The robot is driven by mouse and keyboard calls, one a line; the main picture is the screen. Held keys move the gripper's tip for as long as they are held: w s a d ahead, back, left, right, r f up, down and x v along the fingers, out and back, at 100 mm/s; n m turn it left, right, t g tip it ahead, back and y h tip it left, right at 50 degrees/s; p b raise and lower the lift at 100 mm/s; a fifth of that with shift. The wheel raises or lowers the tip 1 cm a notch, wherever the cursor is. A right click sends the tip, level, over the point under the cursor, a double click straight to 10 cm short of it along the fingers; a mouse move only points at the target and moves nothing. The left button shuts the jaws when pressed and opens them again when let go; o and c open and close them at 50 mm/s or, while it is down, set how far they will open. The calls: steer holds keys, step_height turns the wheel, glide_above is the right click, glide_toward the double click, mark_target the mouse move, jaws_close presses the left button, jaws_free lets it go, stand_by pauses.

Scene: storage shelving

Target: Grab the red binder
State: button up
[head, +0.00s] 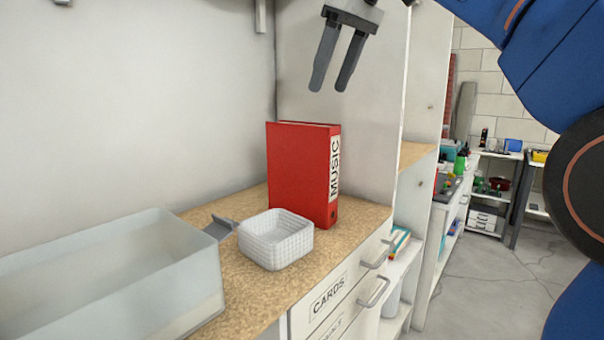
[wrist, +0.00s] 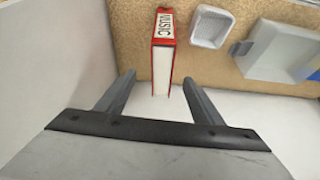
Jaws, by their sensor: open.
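The red binder (head: 299,172) stands upright on the tan shelf top in the head view. Its spine faces front right and carries a white label reading MUSIC. My gripper (head: 329,88) is open and empty, above the binder and slightly to its right in the picture, with its fingers pointing down. In the wrist view the binder (wrist: 163,55) shows beyond and between the two open fingertips (wrist: 157,82). Its spine and the white page edges are visible. The fingers do not appear to touch it.
A white woven basket (head: 275,240) sits in front of the binder. A translucent bin (head: 110,280) stands at left, with a grey object (head: 222,226) by its corner. The shelf's side panel (head: 345,125) rises behind the binder. Drawers (head: 335,295) lie below.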

mark_target(298, 123)
steer(key=shift+n, duration=0.6)
steer(key=w+a+f, duration=0.1)
steer(key=a+f, duration=0.1)
steer(key=f, duration=0.1)
steer(key=w+a+f, duration=0.1)
steer(key=a+f, duration=0.1)
steer(key=f, duration=0.1)
steer(key=w+a+f, duration=0.1)
steer(key=a+f, duration=0.1)
steer(key=shift+w+a+f, duration=0.1)
steer(key=shift+a+f, duration=0.15)
steer(key=shift+f, duration=0.15)
steer(key=x, duration=0.2)
steer(key=d+x, duration=0.1)
steer(key=x, duration=0.1)
steer(key=shift+w+f, duration=0.1)
steer(key=shift+f, duration=0.1)
steer(key=shift+w+a+f, duration=0.15)
steer(key=shift+a+f, duration=0.15)
steer(key=shift+f, duration=0.3)
steer(key=shift+f, duration=0.25)
jaws_close()
